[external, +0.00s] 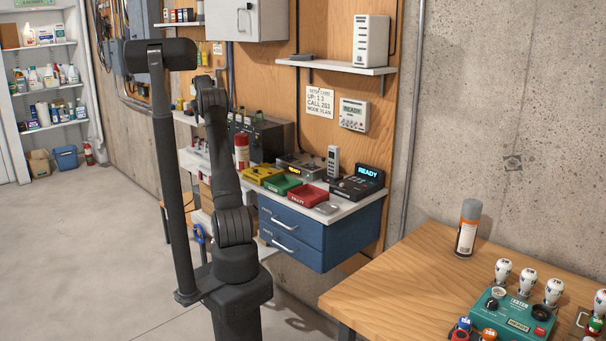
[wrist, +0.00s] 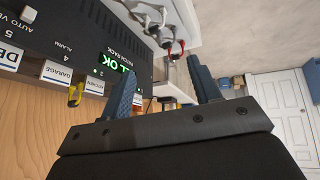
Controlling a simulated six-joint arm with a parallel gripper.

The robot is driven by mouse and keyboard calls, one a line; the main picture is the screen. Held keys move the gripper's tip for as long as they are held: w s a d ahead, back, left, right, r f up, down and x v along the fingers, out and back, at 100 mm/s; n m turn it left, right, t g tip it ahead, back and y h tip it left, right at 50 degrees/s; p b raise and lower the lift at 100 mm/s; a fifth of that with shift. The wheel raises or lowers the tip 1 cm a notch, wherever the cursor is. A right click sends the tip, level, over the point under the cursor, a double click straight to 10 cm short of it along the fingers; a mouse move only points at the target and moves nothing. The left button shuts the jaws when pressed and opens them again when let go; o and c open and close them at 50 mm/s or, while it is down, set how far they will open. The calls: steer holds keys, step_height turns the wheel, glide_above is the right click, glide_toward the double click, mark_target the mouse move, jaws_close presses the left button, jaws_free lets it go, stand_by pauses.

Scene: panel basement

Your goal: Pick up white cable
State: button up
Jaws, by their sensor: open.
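My gripper (wrist: 160,72) is open and empty in the wrist view, its two blue-grey fingers apart. White curved, cable-like pieces (wrist: 160,20), some with red ends, show beyond the fingers at the upper middle; I cannot tell for sure which is the white cable. They are apart from the fingers. The black patch rack (wrist: 82,42) with a green lit display is at the left, close to the left finger. In the external view the rack (external: 270,138) stands behind my arm, and the white cable cannot be made out.
A yellow plug (wrist: 76,95) sits at the rack's labelled row. Yellow, green and red (external: 307,195) trays lie on the bench over blue drawers (external: 320,235). A wooden table (external: 400,285) with a spray can (external: 467,230) and a teal box (external: 512,315) is at the right.

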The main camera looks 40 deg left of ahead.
steer(key=shift+w+x, duration=0.2)
steer(key=shift+x, duration=4)
steer(key=shift+w+x, duration=0.2)
steer(key=shift+x, duration=3.95)
steer(key=shift+a+r, duration=0.1)
steer(key=shift+r, duration=0.05)
jaws_close()
